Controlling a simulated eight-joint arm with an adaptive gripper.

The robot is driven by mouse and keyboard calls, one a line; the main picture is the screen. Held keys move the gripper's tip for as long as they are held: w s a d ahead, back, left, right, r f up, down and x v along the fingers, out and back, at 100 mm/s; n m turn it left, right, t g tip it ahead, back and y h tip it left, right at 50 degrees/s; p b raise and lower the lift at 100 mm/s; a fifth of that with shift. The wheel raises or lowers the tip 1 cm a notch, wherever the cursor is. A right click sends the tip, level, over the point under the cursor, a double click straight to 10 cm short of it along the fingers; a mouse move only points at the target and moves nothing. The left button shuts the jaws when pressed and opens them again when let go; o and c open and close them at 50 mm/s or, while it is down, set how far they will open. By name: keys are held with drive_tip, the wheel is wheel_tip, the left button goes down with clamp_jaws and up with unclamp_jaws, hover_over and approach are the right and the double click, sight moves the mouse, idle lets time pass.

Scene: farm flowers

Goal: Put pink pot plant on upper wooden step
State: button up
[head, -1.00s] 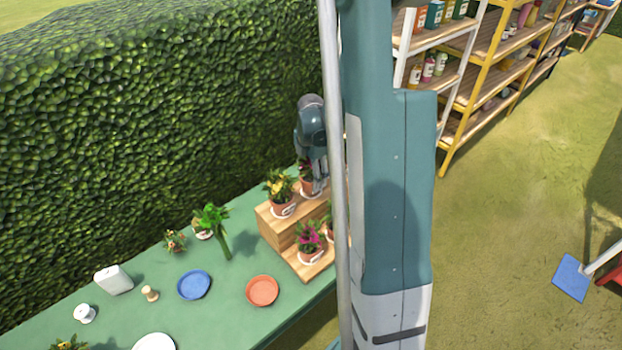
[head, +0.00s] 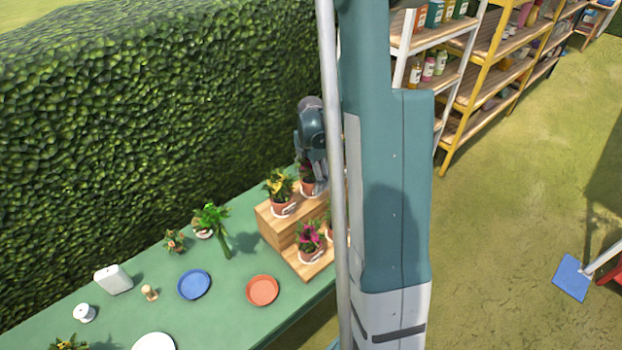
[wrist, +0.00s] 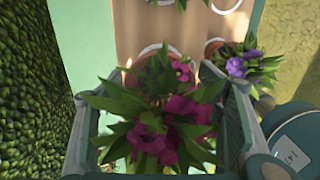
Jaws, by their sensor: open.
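A potted plant with magenta-pink flowers (wrist: 170,125) fills the middle of the wrist view, between the two fingers of my gripper (wrist: 165,78). The fingers are spread on either side of it, and leaves hide much of its pot. In the head view, its terracotta pot (head: 309,187) stands upright on the upper wooden step (head: 264,209), with my gripper (head: 319,176) over it. Another pink-flowered pot plant (head: 309,240) is on the lower wooden step (head: 318,270).
A yellow-flowered pot (head: 280,190) stands beside it on the upper step. A purple-flowered pot (wrist: 245,65) is to the right in the wrist view. The hedge (head: 160,120) rises behind the green table (head: 230,305), which holds blue (head: 194,284) and orange (head: 262,290) plates.

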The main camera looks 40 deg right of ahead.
sight(310, 182)
drive_tip(key=shift+r, duration=0.1)
wheel_tip(310, 182, up, 12)
idle(1.0)
idle(0.6)
drive_tip(key=s+a+r+m+t, duration=0.2)
drive_tip(key=s+a+r+m, duration=0.15)
drive_tip(key=a+r, duration=0.5)
drive_tip(key=s+a+r+m+t, duration=0.15)
drive_tip(key=a+r+m, duration=0.35)
drive_tip(key=a, duration=0.6)
drive_tip(key=s+a+r+m+t, duration=0.3)
drive_tip(key=s+a+m, duration=0.6)
drive_tip(key=s+a, duration=0.3)
drive_tip(key=shift+s+a+t, duration=0.35)
drive_tip(key=shift+a, duration=0.9)
